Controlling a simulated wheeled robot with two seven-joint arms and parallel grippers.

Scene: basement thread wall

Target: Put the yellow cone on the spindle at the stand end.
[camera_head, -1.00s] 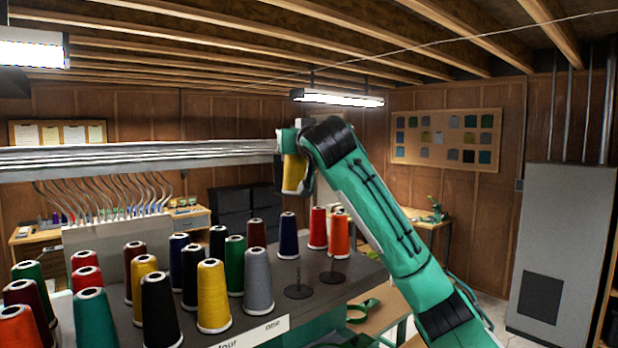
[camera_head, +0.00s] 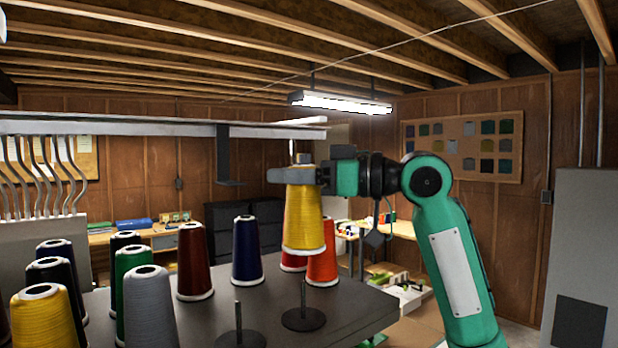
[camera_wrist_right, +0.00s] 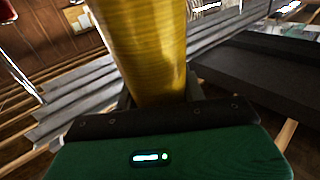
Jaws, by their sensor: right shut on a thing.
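The yellow cone (camera_head: 304,218) hangs upright in my right gripper (camera_head: 296,174), which is shut on its narrow top. The yellow cone also fills the middle of the right wrist view (camera_wrist_right: 150,45). Its base is above the stand (camera_head: 365,305), over the area of an empty spindle (camera_head: 303,302) on a round dark base. A second empty spindle (camera_head: 238,325) stands nearer, to the left. The cone is apart from both spindles in the picture; its exact depth over them I cannot tell. My left gripper is out of view.
An orange cone (camera_head: 323,262) and a red cone (camera_head: 293,262) stand just behind the held cone. A navy cone (camera_head: 247,252), a maroon cone (camera_head: 194,262) and a grey cone (camera_head: 149,310) stand to the left. A metal rail (camera_head: 130,128) runs above.

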